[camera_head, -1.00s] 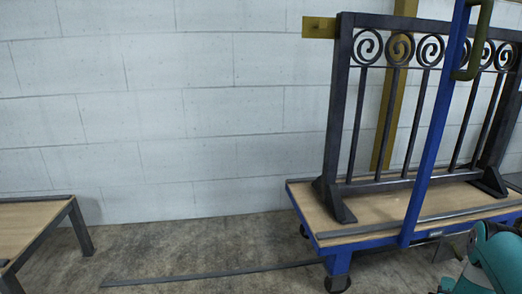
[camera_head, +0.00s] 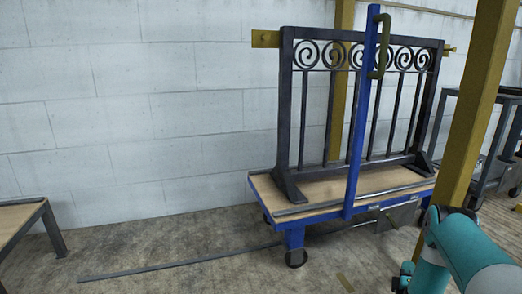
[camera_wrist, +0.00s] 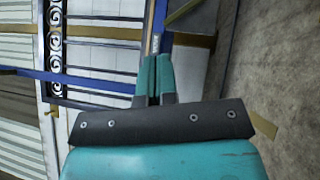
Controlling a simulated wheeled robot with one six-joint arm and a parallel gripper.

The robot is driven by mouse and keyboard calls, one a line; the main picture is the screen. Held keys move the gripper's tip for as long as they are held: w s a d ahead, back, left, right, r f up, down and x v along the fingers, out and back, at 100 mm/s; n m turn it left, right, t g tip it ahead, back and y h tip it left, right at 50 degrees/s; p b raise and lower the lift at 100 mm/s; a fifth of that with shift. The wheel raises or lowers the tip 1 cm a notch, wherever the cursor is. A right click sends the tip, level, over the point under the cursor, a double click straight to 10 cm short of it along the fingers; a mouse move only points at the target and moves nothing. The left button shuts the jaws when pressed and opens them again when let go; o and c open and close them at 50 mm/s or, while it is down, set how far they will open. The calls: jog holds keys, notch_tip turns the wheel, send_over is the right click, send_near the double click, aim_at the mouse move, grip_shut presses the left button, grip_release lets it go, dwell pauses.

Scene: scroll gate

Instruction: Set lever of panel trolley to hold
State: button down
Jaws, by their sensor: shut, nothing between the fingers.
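The panel trolley (camera_head: 304,224) is blue with a wooden deck and stands by the wall. A dark gate panel (camera_head: 285,110) with a row of scrolls stands upright on it, behind a blue post (camera_head: 359,130) with a green handle (camera_head: 384,48). A thin rod and a grey plate (camera_head: 398,214) show below the deck's front edge; I cannot tell for sure which part is the lever or how it is set. My gripper (camera_wrist: 154,62) is shut and empty in the wrist view, pointing toward the trolley's blue frame (camera_wrist: 159,22). The gate panel's scrolls (camera_wrist: 56,48) show at left there.
A yellow pillar (camera_head: 478,110) stands close at right, near my arm. A dark rack (camera_head: 500,150) is behind it. A low wooden-topped table (camera_head: 22,222) is at far left. A thin strip (camera_head: 180,263) lies on the floor before the trolley. The floor at left is open.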

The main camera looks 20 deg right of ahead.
jog(key=w+a+r+m+y+p, duration=0.1)
jog(key=w+a+r+y+p, duration=0.1)
jog(key=w+a+r+y, duration=0.4)
jog(key=w+a+r+m+y+p, duration=0.1)
jog(key=w+a+r+m+p, duration=0.15)
jog(key=w+r, duration=0.6)
jog(key=s+a+r+g+y+p, duration=0.1)
jog(key=a+r+g+y+p, duration=0.5)
jog(key=a+r, duration=1.35)
jog(key=s+a+r+m+g+y+p, duration=0.1)
jog(key=s+a+r+g+y, duration=0.15)
jog(key=s+a+r, duration=0.4)
jog(key=s+a+r+g+y, duration=0.2)
jog(key=s+a+r+y, duration=0.15)
jog(key=s+a, duration=0.65)
jog(key=s+a+r+g+h+p, duration=0.15)
jog(key=s+r, duration=0.25)
jog(key=s, duration=0.6)
jog(key=s+a+r+g+p, duration=0.1)
jog(key=s+r+g+p, duration=0.15)
jog(key=s, duration=0.75)
notch_tip(320, 180, up, 38)
jog(key=w+p, duration=0.1)
jog(key=p, duration=3.5)
jog(key=shift+g+p, duration=0.35)
jog(key=c, duration=1.6)
grip_release()
jog(key=shift+a, duration=0.1)
jog(key=o, duration=0.5)
